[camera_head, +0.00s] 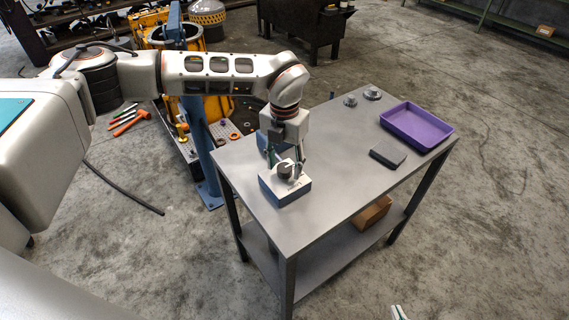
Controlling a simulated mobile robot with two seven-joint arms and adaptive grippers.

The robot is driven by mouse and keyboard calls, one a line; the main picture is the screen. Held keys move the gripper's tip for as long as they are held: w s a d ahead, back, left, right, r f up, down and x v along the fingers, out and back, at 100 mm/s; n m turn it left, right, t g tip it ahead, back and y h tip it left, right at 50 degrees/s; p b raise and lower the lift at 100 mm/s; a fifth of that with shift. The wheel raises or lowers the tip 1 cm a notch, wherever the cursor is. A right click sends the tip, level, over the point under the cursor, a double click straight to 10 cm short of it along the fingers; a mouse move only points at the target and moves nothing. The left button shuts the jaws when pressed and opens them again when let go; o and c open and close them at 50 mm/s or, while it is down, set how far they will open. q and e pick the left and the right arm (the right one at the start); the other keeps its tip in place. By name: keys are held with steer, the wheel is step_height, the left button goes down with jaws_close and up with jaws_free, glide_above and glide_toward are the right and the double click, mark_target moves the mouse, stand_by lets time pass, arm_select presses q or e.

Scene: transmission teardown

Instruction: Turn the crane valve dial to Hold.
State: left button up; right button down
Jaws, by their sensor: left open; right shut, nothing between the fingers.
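The crane valve is a small light-topped box (298,188) with blue-grey sides at the table's near left corner. Its dark round dial (285,171) sits on top. Any Hold mark is too small to read. My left gripper (285,163) points down over the box, open, with its fingers at the dial. I cannot tell whether they touch it. My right gripper (398,312) shows only as a small pale and green tip at the bottom edge, shut and empty, well away from the valve.
The grey table (330,190) also holds a purple tray (418,127), a dark grey block (388,154) and two small metal parts (372,93) at the back. A cardboard box (371,213) is on the lower shelf. A blue post (200,150) stands close behind the table's left end.

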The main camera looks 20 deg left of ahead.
mark_target(284, 168)
arm_select(q)
step_height(284, 168, up, 12)
stand_by(0.5)
